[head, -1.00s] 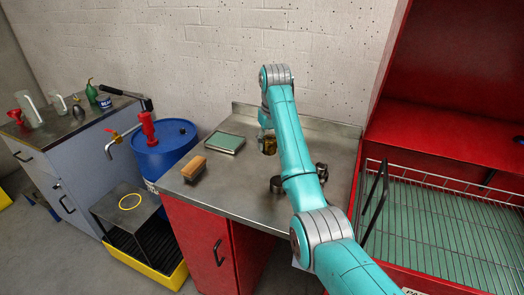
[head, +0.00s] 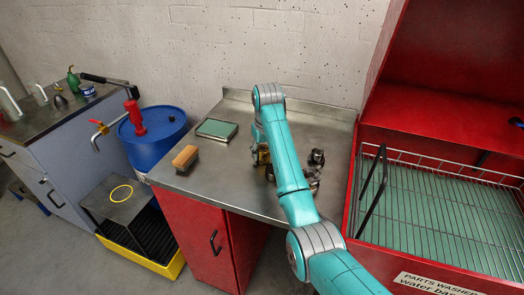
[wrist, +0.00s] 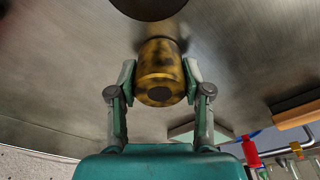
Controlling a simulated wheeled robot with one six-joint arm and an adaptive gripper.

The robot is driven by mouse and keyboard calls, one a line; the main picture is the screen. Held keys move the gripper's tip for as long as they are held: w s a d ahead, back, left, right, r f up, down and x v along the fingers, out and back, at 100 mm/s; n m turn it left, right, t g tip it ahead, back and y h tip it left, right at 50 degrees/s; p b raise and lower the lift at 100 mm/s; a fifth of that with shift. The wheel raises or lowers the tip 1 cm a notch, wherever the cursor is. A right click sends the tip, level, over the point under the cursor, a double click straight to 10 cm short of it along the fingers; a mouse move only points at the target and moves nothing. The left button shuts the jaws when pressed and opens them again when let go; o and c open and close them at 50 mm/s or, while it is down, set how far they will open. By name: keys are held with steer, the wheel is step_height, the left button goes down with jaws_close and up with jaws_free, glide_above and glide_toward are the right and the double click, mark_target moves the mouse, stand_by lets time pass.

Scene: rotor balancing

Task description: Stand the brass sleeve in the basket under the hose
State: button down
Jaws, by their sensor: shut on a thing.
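The brass sleeve (wrist: 160,72) is a worn golden cylinder with a dark round centre on its near end, seen in the wrist view. My gripper (wrist: 160,80) is shut on it, one finger pad on each side. In the head view the sleeve (head: 262,154) shows over the steel bench, partly hidden by my arm. Whether it touches the bench top I cannot tell. The wire basket (head: 440,205) is in the red parts washer at the right, over a green floor. A small dark piece (head: 516,122) shows at the right edge; I cannot tell if it is the hose.
Dark metal parts (head: 316,158) lie on the steel bench (head: 240,185) right beside my arm. A wooden brush (head: 186,158) and a green-topped tray (head: 217,129) lie at its left. A black handle (head: 381,178) rises at the basket's left side. The basket looks empty.

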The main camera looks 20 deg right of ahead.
steer(key=c, duration=0.9)
jaws_free()
steer(key=shift+f, duration=0.1)
steer(key=shift+c, duration=0.2)
steer(key=o, duration=0.4)
steer(key=shift+o, duration=0.2)
